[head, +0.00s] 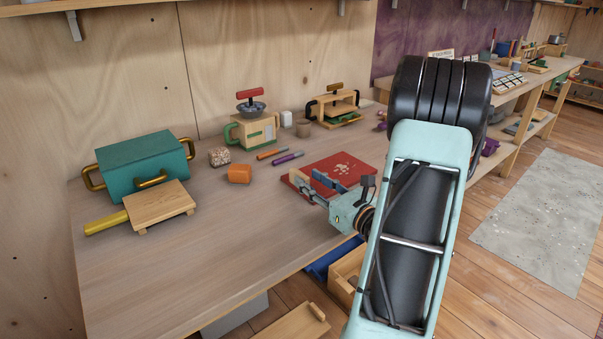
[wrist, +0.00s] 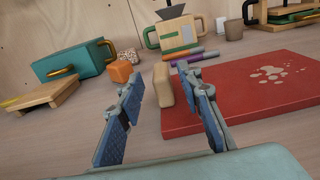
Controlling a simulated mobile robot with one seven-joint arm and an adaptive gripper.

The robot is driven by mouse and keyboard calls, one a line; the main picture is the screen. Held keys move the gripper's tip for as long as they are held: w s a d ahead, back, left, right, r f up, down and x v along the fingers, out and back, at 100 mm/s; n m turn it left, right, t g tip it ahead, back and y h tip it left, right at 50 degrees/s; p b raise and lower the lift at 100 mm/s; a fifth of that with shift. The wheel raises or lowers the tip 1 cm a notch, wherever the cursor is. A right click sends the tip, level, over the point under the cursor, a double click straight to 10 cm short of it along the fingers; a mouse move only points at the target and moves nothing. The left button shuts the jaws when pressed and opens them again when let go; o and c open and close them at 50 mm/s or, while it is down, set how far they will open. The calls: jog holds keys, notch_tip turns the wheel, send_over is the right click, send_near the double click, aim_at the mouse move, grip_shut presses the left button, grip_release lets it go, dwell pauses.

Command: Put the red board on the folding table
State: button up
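The red board (head: 338,167) lies flat on the workbench, near its front right edge; it has a pale paw-like print on top. It fills the right of the wrist view (wrist: 245,95). A pale wooden block (wrist: 162,86), perhaps its handle, stands at the board's left edge. My gripper (head: 325,182) is low over the board's near left part in the head view. In the wrist view my gripper (wrist: 160,88) is open, its blue-padded fingers apart, with the pale block showing between the tips; contact cannot be told. I cannot identify a folding table in these views.
On the workbench (head: 190,265) are a teal box (head: 143,160), a wooden board with yellow handle (head: 158,203), an orange block (head: 239,174), markers (head: 287,158) and a toy coffee maker (head: 252,130). The bench's front left is clear. A grey rug (head: 545,220) lies on the floor at right.

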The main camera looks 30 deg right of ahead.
jog(key=s, duration=0.7)
jog(key=shift+d+p, duration=0.25)
jog(key=shift+p, duration=0.05)
